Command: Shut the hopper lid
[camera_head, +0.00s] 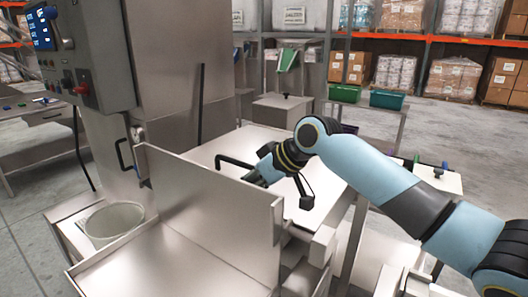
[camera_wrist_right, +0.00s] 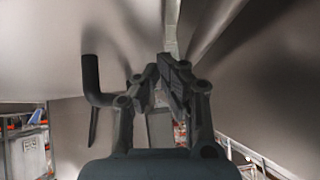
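An upright grey metal panel (camera_head: 205,200) rises from the back edge of a flat metal pan; I cannot tell for sure whether it is the hopper lid. A bent black bar (camera_head: 235,162) shows just behind its top edge, and a bent black bar also shows in the right wrist view (camera_wrist_right: 92,82). My right gripper (camera_head: 257,178) is behind the panel's top right, partly hidden by it. In the wrist view its fingers (camera_wrist_right: 160,75) are drawn close together with a small gap and nothing visibly gripped. The bar is left of the fingers, apart from them. My left gripper is out of view.
The metal pan (camera_head: 165,265) is bare. A pale bucket (camera_head: 113,224) stands at the left below a control box (camera_head: 85,50). A metal column (camera_head: 165,80) rises behind. Green bins (camera_head: 386,99) and pallet racks are farther back. Open floor lies at the right.

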